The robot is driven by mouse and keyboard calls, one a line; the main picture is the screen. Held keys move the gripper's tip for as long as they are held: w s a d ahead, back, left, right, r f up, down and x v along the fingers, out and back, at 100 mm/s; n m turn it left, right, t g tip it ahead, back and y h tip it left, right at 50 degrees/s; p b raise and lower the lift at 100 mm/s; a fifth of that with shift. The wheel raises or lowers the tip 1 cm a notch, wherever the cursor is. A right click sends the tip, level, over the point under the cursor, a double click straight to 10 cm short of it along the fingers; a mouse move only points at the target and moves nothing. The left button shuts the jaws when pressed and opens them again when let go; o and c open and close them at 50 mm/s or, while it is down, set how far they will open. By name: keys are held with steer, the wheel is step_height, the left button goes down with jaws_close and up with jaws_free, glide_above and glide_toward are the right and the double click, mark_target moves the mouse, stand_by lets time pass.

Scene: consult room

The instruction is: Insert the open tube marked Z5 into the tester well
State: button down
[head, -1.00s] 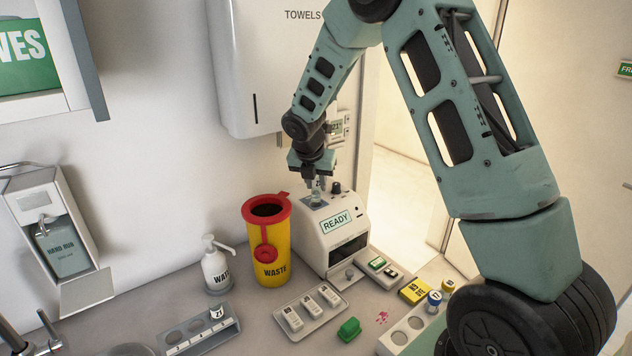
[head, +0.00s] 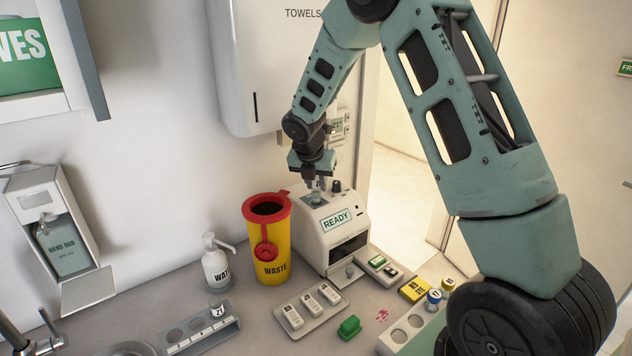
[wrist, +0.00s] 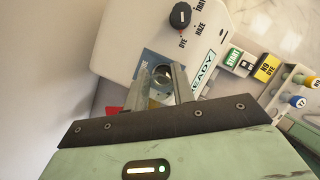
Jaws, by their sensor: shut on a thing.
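My gripper (head: 315,181) points down over the top of the white tester (head: 313,240), whose front reads READY. It is shut on a small clear tube (wrist: 161,72), and the tube's open round mouth shows between the fingers in the wrist view. The tube stands about upright at the blue well area (head: 315,198) of the tester top. Its lower part is hidden, so I cannot tell how deep it sits. Its mark is not readable now. The wrist view also shows my gripper (wrist: 162,88) and the tester top (wrist: 140,30).
A dial (wrist: 180,15) stands beside the well. The yellow waste bin (head: 279,240) is left of the tester. A tray of white cartridges (head: 318,318), a green block (head: 349,327), a yellow dye box (head: 413,290) and a tube rack (head: 386,343) lie in front.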

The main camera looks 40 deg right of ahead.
mark_target(316, 192)
steer(key=shift+f+b, duration=0.8)
steer(key=shift+f, duration=0.75)
steer(key=c, duration=1.1)
jaws_free()
steer(key=b+v, duration=0.3)
steer(key=v, duration=1.4)
steer(key=shift+s, duration=0.15)
steer(key=shift+a+r, duration=0.15)
